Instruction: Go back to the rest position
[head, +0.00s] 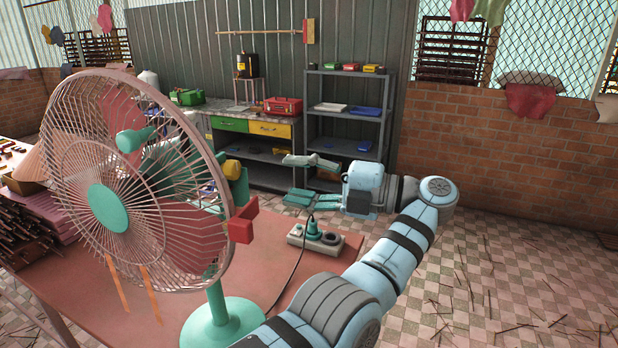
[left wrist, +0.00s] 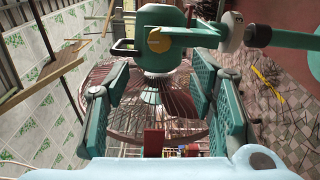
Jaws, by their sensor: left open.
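My left gripper (head: 311,181) is open, with two teal fingers one above the other, pointing left toward the back of the fan (head: 108,207). A clear gap lies between the fingertips and the fan in the head view. In the left wrist view my left gripper (left wrist: 158,105) has its fingers spread wide and nothing between their pads. The fan's teal motor housing (left wrist: 160,45) with a yellow knob and its wire cage show beyond the fingers. My light blue left arm runs up from the bottom of the head view and bends back left. My right gripper is not in view.
The fan stands on a reddish table (head: 110,325) on a teal base. A power strip (head: 315,240) with a teal plug and dark cord lies below my left gripper. Shelves (head: 345,125) and a workbench stand behind. The tiled floor at right has scattered sticks.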

